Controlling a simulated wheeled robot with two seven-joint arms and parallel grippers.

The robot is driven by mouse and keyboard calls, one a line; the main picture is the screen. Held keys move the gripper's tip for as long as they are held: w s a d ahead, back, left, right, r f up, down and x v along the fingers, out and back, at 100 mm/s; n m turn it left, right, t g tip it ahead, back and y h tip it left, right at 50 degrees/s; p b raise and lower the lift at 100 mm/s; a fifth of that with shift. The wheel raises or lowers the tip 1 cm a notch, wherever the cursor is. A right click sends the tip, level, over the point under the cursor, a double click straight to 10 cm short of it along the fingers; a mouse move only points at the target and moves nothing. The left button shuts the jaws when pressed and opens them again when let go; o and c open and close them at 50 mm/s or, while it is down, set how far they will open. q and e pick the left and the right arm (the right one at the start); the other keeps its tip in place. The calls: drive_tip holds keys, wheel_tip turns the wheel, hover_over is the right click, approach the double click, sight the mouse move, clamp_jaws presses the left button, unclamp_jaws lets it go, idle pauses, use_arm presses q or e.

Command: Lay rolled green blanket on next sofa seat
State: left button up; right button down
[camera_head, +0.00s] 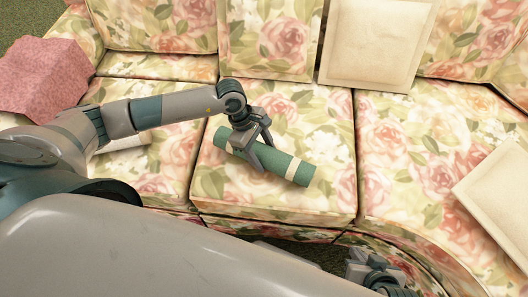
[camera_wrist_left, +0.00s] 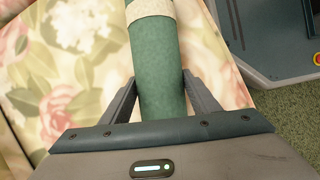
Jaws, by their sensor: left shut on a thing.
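The rolled green blanket (camera_head: 268,162), with pale bands near its ends, lies over the middle floral sofa seat (camera_head: 315,205). My left gripper (camera_head: 258,150) is around the middle of the roll from above, with its fingers shut on it. In the left wrist view the green roll (camera_wrist_left: 158,70) passes between the two fingers (camera_wrist_left: 160,95), and one pale band shows. The roll looks to rest on or just above the cushion; I cannot tell which. My right gripper (camera_head: 370,270) is low at the bottom of the head view, in front of the sofa, and its fingers are not clear.
A cream pillow (camera_head: 375,45) leans on the backrest, and another (camera_head: 495,200) lies on the right seat. A pink blanket (camera_head: 45,78) lies at the left. A pale roll (camera_head: 125,141) is partly hidden behind my left arm. The middle seat around the green roll is clear.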

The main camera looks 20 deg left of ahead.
use_arm(q)
drive_tip(key=shift+f, duration=0.1)
drive_tip(key=o, duration=1.3)
drive_tip(key=v, duration=1.7)
drive_tip(key=shift+s+r, duration=0.1)
drive_tip(key=shift+r, duration=0.15)
use_arm(e)
drive_tip(key=shift+s+d, duration=0.2)
drive_tip(key=shift+d, duration=0.05)
drive_tip(key=shift+d, duration=0.1)
